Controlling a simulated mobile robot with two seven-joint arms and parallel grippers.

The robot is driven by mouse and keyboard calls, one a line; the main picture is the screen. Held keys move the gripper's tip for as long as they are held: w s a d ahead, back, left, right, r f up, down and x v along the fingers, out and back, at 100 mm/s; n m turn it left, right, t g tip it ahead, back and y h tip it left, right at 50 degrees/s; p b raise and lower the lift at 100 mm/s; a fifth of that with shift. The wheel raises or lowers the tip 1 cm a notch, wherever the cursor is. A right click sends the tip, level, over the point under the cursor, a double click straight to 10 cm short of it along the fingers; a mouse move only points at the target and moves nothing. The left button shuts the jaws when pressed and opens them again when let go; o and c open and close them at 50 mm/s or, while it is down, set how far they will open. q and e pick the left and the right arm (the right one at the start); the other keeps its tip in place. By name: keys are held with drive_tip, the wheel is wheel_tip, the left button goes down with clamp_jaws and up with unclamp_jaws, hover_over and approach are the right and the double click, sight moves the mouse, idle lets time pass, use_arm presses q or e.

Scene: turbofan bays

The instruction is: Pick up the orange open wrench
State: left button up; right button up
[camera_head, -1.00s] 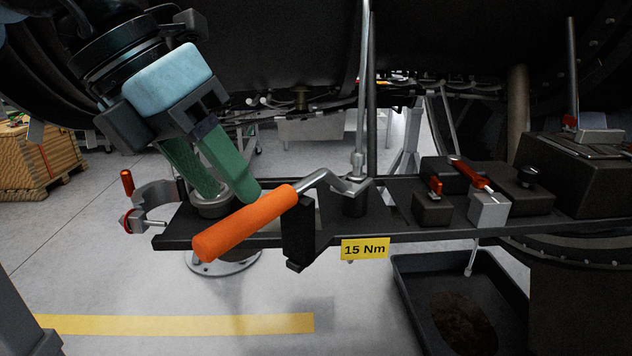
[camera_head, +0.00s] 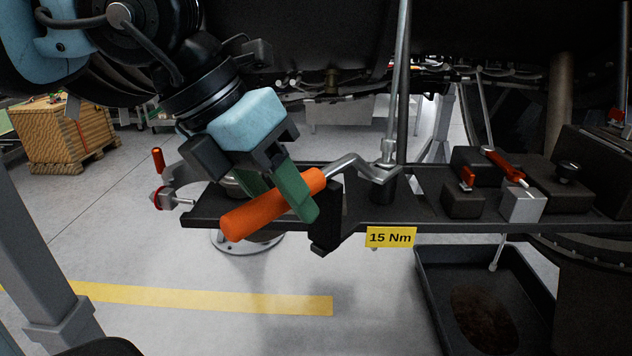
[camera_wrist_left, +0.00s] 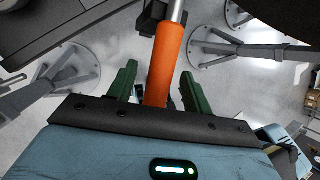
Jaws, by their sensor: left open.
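The orange open wrench shows as a thick orange handle (camera_head: 250,219) with a bent silver shank that runs to a post on the dark rack. The handle also shows in the wrist view (camera_wrist_left: 166,60). Its far end there is cut off by the frame. My left gripper (camera_head: 281,207) has its green fingers on either side of the handle, one in front of it in the head view. In the wrist view my left gripper (camera_wrist_left: 159,75) is open, with a gap between each finger and the handle. My right gripper is not in view.
The dark rack (camera_head: 430,213) carries a yellow "15 Nm" label (camera_head: 390,237) and a black bracket (camera_head: 327,232) close to the handle. Red-handled tools (camera_head: 503,163) sit on blocks to the right. Upright rods (camera_head: 402,75) stand behind the shank. A black tray (camera_head: 440,300) lies below.

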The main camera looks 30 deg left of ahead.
use_arm(q)
drive_tip(key=x, duration=0.2)
drive_tip(key=shift+w+d+f, duration=0.1)
drive_tip(key=shift+w+f, duration=0.05)
drive_tip(key=shift+f, duration=0.05)
clamp_jaws()
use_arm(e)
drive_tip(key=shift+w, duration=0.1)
use_arm(q)
drive_tip(key=shift+r, duration=0.1)
drive_tip(key=shift+s+a+r+p, duration=0.3)
drive_tip(key=shift+r, duration=0.2)
drive_tip(key=s+a+r+p, duration=0.7)
drive_tip(key=s+a+p, duration=0.1)
drive_tip(key=s+a, duration=0.1)
drive_tip(key=shift+s, duration=0.45)
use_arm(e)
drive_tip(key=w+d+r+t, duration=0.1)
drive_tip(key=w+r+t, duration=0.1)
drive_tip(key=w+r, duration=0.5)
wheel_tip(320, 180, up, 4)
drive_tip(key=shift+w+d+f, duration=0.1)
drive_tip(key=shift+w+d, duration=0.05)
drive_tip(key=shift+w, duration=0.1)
use_arm(q)
drive_tip(key=shift+f, duration=0.1)
